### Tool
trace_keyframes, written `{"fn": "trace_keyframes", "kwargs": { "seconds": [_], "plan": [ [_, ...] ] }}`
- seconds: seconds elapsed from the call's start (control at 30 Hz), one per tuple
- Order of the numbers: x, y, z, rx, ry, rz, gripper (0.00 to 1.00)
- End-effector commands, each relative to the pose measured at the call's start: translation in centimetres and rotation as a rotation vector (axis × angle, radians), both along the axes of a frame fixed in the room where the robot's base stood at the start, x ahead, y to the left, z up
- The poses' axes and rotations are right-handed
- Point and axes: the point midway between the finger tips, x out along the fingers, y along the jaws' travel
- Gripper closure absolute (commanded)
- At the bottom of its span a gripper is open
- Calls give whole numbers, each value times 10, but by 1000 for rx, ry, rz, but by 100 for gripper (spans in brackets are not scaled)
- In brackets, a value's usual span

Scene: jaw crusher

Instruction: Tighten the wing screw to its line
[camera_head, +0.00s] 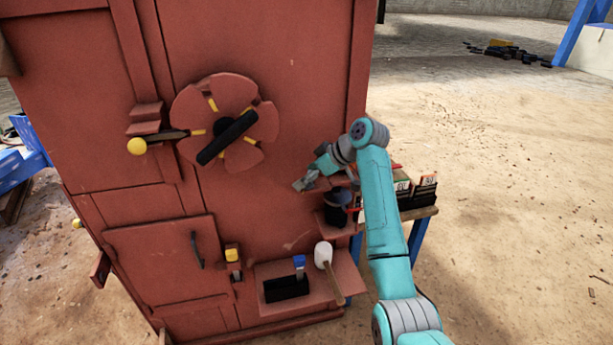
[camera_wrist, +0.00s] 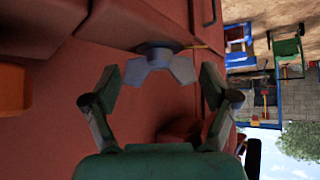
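The wing screw (camera_wrist: 158,66) is grey with two spread wings and a darker hub, at the upper middle of the wrist view. It sits against the edge of a red ledge or plate. A short yellow mark (camera_wrist: 196,46) lies just right of it, and may be the line. My gripper (camera_wrist: 160,80) is open, with one finger on each side of the wings and a visible gap to both. In the head view my gripper (camera_head: 308,181) is beside the red machine's front, at its right side. The wing screw is too small to tell apart there.
The red machine (camera_head: 90,60) carries a large handwheel (camera_head: 228,120) and a yellow-knobbed lever (camera_head: 137,146). Below my gripper are a dark container (camera_head: 336,208), and a lower shelf (camera_head: 325,284) with a mallet (camera_head: 324,256) and brush. A side table (camera_head: 420,213) stands right of my arm.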

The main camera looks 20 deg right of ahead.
Motion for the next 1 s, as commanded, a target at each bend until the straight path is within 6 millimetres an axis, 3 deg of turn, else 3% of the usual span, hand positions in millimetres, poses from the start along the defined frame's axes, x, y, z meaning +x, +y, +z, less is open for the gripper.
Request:
{"fn": "trace_keyframes", "kwargs": {
  "seconds": [0.03,0.17,0.57,1.0],
  "plan": [
    [0,0,0,0,0,0,36],
    [0,0,0,0,0,0,66],
    [0,0,0,1,-1,-59,66],
    [-1,2,0,-1,-2,-401,66]
  ]
}}
